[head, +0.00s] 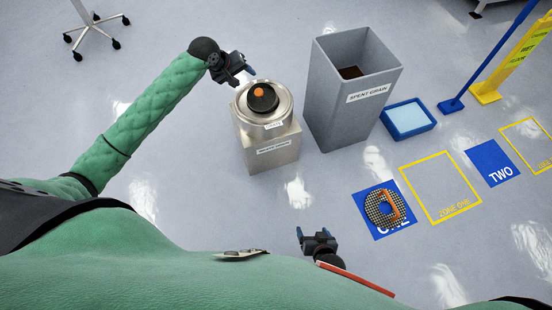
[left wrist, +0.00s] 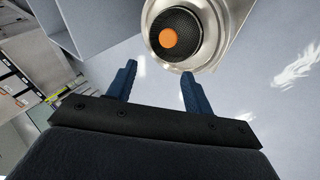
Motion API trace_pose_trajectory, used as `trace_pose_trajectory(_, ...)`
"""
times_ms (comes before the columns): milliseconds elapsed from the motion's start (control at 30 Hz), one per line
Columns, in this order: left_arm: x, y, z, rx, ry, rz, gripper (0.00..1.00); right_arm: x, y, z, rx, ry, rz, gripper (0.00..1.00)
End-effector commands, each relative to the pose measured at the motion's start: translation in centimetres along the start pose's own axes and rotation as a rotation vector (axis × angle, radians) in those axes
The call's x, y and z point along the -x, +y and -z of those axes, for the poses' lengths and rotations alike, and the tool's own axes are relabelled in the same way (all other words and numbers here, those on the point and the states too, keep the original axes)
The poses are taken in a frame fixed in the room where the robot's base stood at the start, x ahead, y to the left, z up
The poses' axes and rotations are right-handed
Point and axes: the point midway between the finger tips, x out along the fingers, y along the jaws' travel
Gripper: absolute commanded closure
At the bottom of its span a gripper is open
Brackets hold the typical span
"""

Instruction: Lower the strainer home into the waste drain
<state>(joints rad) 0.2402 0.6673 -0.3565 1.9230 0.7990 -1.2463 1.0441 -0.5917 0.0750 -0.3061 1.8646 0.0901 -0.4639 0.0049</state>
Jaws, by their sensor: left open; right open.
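The strainer, a dark mesh cup with an orange knob (head: 262,101), is in the round steel mouth of the waste drain (head: 258,137), a metal box with a label. In the left wrist view the strainer (left wrist: 186,22) shows inside the steel ring (left wrist: 218,58). I cannot tell how deep it sits. My left gripper (head: 246,78) is open and empty beside the drain's upper left. In the left wrist view its fingers (left wrist: 158,75) point toward the ring, apart from the knob. My right gripper (head: 313,233) is open and empty, low over the floor near my body.
A tall grey spent grain bin (head: 340,108) stands right of the drain. A blue tray (head: 409,131) is beyond it. A perforated disc with an orange handle (head: 378,208) lies on blue square ONE (head: 366,229). Yellow-outlined zone one (head: 438,187) is empty. A wheeled stand (head: 95,20) is at upper left.

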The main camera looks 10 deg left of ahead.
Motion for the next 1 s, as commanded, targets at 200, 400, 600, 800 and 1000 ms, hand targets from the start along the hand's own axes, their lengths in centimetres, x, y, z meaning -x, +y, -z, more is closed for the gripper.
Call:
trace_pose_trajectory(200, -5.4, -1.9, -6.2, -0.089, 0.004, -0.041, 0.49, -0.1, -0.1, 0.1, -0.001, 0.002, 0.001, 0.21)
trace_pose_trajectory(400, -10.8, -4.4, -14.7, -0.221, 0.039, -0.087, 0.49, -0.1, -0.1, 0.1, 0.000, 0.003, 0.001, 0.21)
trace_pose_trajectory(600, -14.6, -7.0, -23.6, -0.351, 0.085, -0.112, 0.49, 0.0, -0.1, 0.1, 0.000, 0.003, 0.000, 0.21)
trace_pose_trajectory(800, -16.7, -9.3, -32.9, -0.482, 0.140, -0.116, 0.49, 0.0, 0.0, 0.1, 0.000, 0.002, 0.000, 0.21)
trace_pose_trajectory(1000, -17.2, -11.2, -41.9, -0.613, 0.192, -0.098, 0.49, 0.0, 0.0, 0.1, 0.000, 0.001, 0.000, 0.21)
